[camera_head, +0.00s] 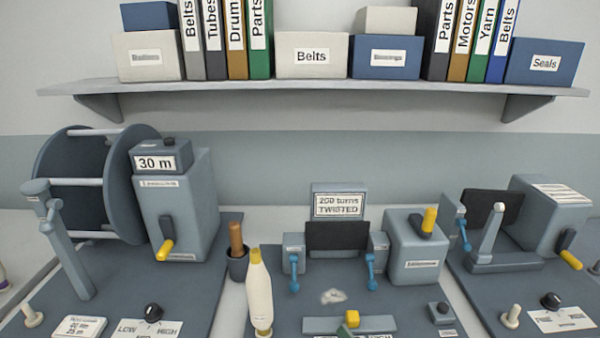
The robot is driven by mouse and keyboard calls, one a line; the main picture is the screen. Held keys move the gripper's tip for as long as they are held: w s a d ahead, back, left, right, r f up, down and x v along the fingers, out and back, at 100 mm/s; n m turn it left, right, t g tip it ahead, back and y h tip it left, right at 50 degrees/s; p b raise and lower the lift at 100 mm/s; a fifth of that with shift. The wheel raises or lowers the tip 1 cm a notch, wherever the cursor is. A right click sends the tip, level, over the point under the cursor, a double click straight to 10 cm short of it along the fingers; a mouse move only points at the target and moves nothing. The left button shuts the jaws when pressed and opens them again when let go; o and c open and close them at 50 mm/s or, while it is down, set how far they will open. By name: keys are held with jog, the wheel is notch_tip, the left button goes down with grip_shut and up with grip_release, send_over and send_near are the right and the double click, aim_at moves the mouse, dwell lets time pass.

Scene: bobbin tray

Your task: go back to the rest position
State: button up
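My gripper and arm do not show in the head view. The machines and the bench lie in plain sight with nothing of mine in front of them. A white bobbin-like piece with a yellow top (259,292) stands upright at the front, left of the middle machine. The middle machine's sign (339,204) reads "200 turns TWISTED". Whether my gripper is open, or holds anything, cannot be seen.
At left stands a large reel (112,190) beside a "30 m" counter box (178,205). A dark cup (238,264) holds a brown handle. At right is another cranked machine (550,215). A shelf (310,89) with boxes and binders hangs above.

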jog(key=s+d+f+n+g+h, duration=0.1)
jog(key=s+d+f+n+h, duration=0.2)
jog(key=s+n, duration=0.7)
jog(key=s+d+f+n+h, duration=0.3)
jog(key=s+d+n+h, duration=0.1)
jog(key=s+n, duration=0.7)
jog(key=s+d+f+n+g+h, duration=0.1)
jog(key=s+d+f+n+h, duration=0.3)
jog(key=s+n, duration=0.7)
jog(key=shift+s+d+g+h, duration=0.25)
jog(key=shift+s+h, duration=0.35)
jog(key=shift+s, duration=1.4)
